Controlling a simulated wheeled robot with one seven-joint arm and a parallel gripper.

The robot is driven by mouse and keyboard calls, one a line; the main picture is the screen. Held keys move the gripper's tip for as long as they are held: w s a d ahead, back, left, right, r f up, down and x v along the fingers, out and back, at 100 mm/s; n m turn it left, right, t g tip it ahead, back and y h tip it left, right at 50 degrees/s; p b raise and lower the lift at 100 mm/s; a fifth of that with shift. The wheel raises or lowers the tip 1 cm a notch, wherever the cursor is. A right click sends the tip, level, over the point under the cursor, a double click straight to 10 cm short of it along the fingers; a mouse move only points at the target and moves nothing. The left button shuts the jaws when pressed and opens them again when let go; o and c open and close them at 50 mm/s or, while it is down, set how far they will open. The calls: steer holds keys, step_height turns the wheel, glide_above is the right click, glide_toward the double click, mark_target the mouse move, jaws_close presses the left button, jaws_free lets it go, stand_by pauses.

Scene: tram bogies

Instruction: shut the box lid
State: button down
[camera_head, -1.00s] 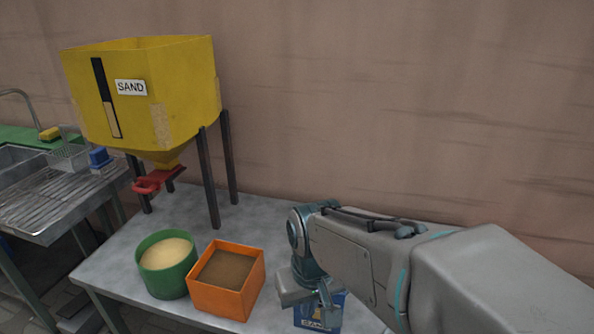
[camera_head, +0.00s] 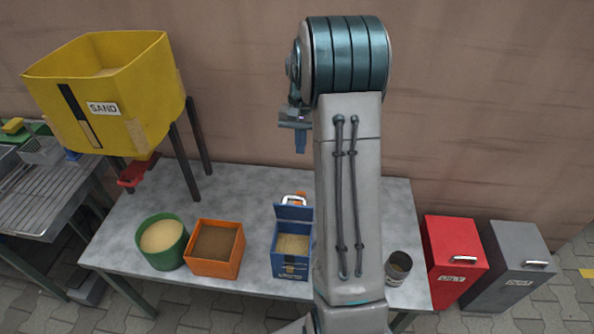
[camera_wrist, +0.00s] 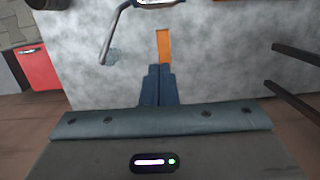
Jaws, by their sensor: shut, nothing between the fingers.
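The blue box (camera_head: 292,263) stands on the grey table in the head view, with sand-coloured stuff inside. Its lid (camera_head: 293,213) is open, standing up at the back edge. My gripper (camera_head: 300,150) is above and behind the box, apart from the lid, with its fingers pointing down. The fingers also show in the wrist view (camera_wrist: 158,80); they are together and empty. The box is not clearly seen in the wrist view.
An orange box (camera_head: 216,268) and a green tub (camera_head: 162,262) stand left of the blue box. A dark cup (camera_head: 398,267) stands to the right. The yellow sand hopper (camera_head: 110,90) is at the left. Red (camera_head: 455,250) and grey (camera_head: 508,262) bins stand beyond the table.

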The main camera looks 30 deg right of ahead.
mark_target(295, 207)
steer(key=s+a+f+p, duration=0.2)
steer(key=s+a+f, duration=0.1)
steer(key=f, duration=0.7)
steer(key=shift+s+p, duration=0.3)
steer(key=shift+s, duration=0.35)
steer(key=shift+f, duration=0.1)
steer(key=shift+a+b, duration=0.1)
steer(key=shift+b, duration=0.2)
